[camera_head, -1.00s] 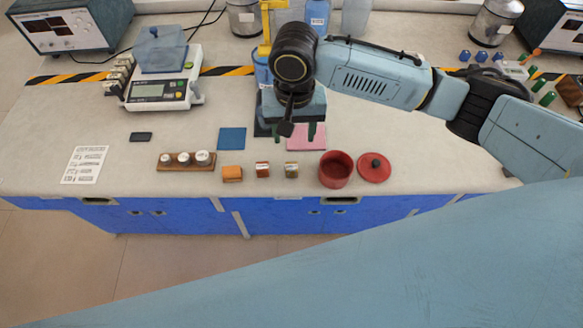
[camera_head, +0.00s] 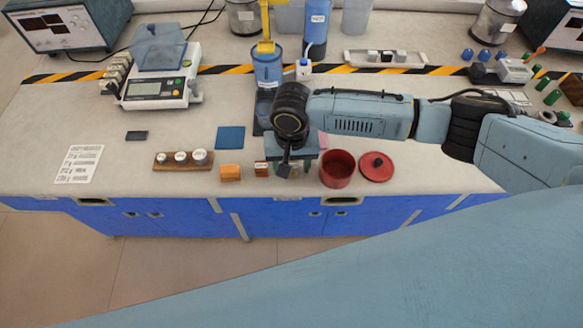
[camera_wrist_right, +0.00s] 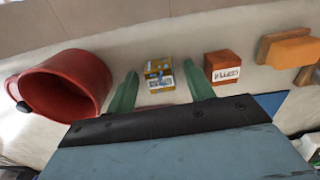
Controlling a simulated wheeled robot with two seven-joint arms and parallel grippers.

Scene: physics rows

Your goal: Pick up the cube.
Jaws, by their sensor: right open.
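A small olive-yellow cube with a white label (camera_wrist_right: 159,82) shows between my green fingers in the right wrist view; in the head view my gripper hides most of it. My right gripper (camera_wrist_right: 160,76) is open and empty, with a finger on each side of this cube in the picture; I cannot tell the remaining height. In the head view my right gripper (camera_head: 295,168) is over the front of the bench. A red-brown labelled cube (camera_head: 261,169) sits just left of it, also in the wrist view (camera_wrist_right: 222,66). My left gripper is not in view.
A red pot (camera_head: 337,170) stands close right of the gripper, its red lid (camera_head: 376,167) beside it. An orange block (camera_head: 230,172), a blue mat (camera_head: 230,138) and a wooden weight holder (camera_head: 183,162) lie left. A scale (camera_head: 155,90) stands further back.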

